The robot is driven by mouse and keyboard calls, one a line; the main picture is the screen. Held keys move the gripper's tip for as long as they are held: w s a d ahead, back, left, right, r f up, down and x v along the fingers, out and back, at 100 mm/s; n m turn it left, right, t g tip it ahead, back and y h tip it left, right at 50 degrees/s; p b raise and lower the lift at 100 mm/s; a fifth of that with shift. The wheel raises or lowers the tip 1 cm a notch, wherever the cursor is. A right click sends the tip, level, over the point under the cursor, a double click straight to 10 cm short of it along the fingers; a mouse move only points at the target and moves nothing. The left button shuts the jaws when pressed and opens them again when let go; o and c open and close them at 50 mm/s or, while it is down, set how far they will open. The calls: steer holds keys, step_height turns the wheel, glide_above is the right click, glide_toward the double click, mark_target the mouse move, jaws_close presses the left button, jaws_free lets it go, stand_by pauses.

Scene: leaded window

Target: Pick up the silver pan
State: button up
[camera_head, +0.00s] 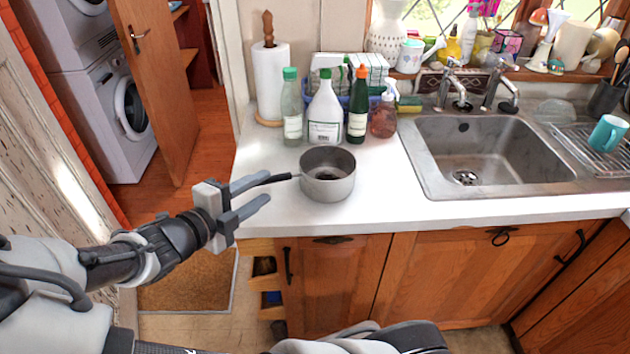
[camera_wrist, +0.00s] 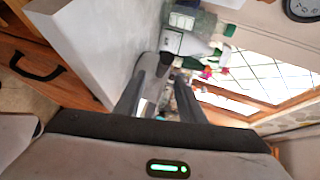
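The silver pan (camera_head: 327,186) stands upright on the white counter near its front left part, with its dark handle pointing left toward my gripper. My gripper (camera_head: 267,187) is open and empty, left of the pan, at the counter's left edge. The handle's end lies by the fingertips, overlapping the upper one in the head view; I cannot tell its exact depth between them. In the wrist view my gripper's two fingers (camera_wrist: 165,80) are apart, with the dark handle end (camera_wrist: 167,60) showing just beyond them. The pan's body there is partly hidden by the fingers.
Behind the pan stand several bottles (camera_head: 324,112) and a paper towel roll (camera_head: 270,80). A steel sink (camera_head: 480,155) is to the right, with a teal mug (camera_head: 607,134) on the rack beyond. The counter's front edge and wooden cabinets (camera_head: 330,285) lie below.

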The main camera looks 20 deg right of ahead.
mark_target(274, 181)
steer(key=shift+b+x, duration=0.95)
steer(key=shift+x, duration=2.6)
steer(key=shift+s, duration=0.15)
jaws_close()
steer(key=shift+r, duration=0.1)
